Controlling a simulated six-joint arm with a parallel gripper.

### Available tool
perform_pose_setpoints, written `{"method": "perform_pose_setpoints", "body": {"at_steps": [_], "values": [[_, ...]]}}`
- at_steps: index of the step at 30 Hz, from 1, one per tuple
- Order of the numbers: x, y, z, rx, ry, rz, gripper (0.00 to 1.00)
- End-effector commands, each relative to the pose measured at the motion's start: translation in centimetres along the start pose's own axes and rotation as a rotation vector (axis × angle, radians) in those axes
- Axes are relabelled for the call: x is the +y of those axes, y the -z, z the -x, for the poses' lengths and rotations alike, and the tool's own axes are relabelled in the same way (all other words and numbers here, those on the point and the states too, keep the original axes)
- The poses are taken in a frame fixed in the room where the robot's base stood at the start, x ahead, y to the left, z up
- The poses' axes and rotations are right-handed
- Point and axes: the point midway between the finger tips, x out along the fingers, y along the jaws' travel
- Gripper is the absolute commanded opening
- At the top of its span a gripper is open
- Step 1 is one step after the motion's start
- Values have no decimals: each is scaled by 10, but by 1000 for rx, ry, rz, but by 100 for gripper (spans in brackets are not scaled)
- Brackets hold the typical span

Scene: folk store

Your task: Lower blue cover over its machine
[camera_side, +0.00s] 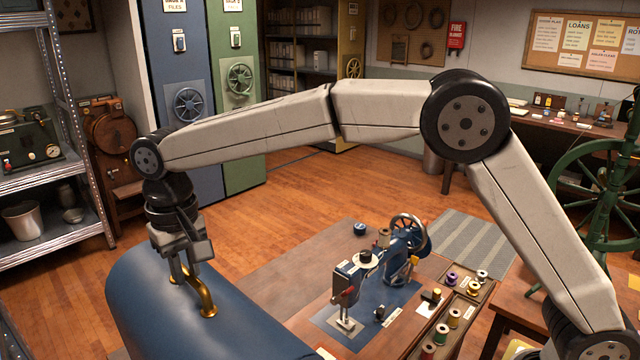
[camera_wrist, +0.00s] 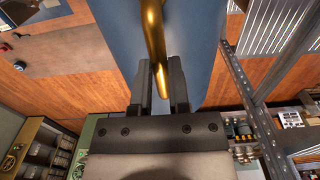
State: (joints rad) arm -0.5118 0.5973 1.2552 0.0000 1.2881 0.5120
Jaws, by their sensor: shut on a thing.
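The blue cover (camera_side: 205,325) is a large rounded shell with a brass handle (camera_side: 205,300) on top, at the lower left of the side view. My gripper (camera_side: 188,277) is shut on that handle from above. In the wrist view, the fingers (camera_wrist: 161,85) close around the brass handle (camera_wrist: 153,40), with the blue cover (camera_wrist: 112,45) behind it. The blue sewing machine (camera_side: 398,255) stands uncovered on the table to the right of the cover. The cover's lower edge is out of frame, so what is under it cannot be seen.
A wooden tray of thread spools (camera_side: 455,318) lies right of the machine. A grey metal shelf (camera_side: 50,245) stands close at the left. A green spinning wheel (camera_side: 603,185) is at the far right. Bare table (camera_side: 300,272) shows between cover and machine.

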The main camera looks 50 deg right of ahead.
Motion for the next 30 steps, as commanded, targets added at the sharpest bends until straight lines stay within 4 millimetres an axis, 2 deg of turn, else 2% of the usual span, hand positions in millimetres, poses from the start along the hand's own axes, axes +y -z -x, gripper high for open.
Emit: {"method": "perform_pose_setpoints", "body": {"at_steps": [1, 30], "values": [[0, 1, 6, 6, 3, 0, 0], [0, 0, 64, 6, 3, 0, 0]]}}
